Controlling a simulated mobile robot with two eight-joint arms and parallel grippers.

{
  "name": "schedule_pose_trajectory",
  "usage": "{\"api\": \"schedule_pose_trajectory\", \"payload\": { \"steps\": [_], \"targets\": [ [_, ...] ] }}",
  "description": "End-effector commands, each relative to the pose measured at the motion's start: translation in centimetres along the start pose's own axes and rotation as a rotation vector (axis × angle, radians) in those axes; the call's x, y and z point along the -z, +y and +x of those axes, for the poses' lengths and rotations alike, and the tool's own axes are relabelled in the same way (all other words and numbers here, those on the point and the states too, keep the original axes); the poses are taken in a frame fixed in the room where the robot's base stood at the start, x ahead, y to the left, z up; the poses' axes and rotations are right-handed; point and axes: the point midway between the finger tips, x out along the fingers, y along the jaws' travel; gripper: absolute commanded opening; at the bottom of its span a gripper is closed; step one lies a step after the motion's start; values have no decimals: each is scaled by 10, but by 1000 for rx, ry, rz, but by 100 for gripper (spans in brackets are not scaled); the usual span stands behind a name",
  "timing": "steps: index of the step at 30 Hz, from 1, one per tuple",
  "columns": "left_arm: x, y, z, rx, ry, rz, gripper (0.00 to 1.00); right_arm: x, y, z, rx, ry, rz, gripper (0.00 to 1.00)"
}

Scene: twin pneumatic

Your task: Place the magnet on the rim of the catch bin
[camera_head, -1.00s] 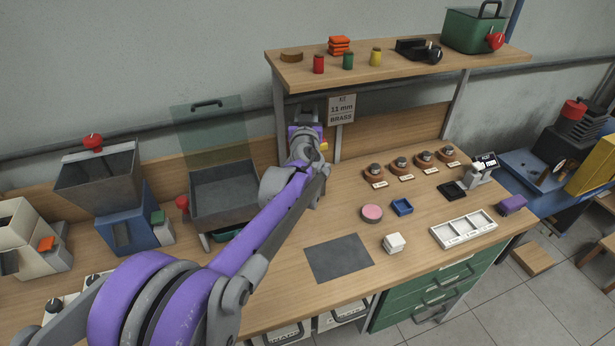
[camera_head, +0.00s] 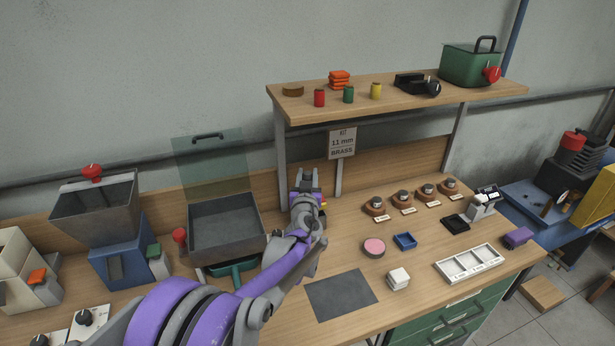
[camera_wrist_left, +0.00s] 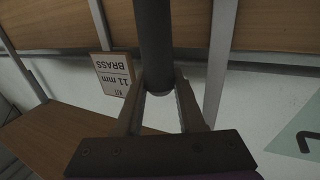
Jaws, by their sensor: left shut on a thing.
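My left gripper (camera_head: 307,180) is above the back of the bench, near the left shelf post and right of a grey bin. It is shut on a dark, smooth cylinder (camera_wrist_left: 153,40), which looks like the magnet. In the wrist view the cylinder extends past the fingers and out of frame. The open grey bin (camera_head: 228,249), likely the catch bin, stands on the bench with a clear panel (camera_head: 209,165) behind it. The gripper and held cylinder are apart from its rim. My right gripper is not in view.
A shelf (camera_head: 400,103) overhangs the bench at the back. A sign (camera_head: 342,142) hangs below it, close to the gripper. A hopper machine (camera_head: 98,205) stands left of the bin, with a red knob (camera_head: 180,236) between. A dark mat (camera_head: 341,295) lies clear in front.

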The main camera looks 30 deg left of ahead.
Motion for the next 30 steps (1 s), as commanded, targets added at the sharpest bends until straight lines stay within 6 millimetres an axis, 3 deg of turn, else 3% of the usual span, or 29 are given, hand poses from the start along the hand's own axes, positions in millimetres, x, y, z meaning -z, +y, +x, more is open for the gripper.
{"api": "schedule_pose_trajectory", "payload": {
  "steps": [6, 7, 12, 23, 30],
  "targets": [
    [-2, 0, 0, 1, 1, 1, 0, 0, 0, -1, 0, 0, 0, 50],
    [-3, 0, 0, 0, 0, 0, 40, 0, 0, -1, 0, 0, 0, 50],
    [-2, 0, 0, 0, 0, 0, 68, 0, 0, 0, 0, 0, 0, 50],
    [1, 0, -2, 0, 0, 0, 68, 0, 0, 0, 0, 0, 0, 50],
    [1, 0, -45, -2, 0, 0, 68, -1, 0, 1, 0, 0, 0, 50]
  ]
}}
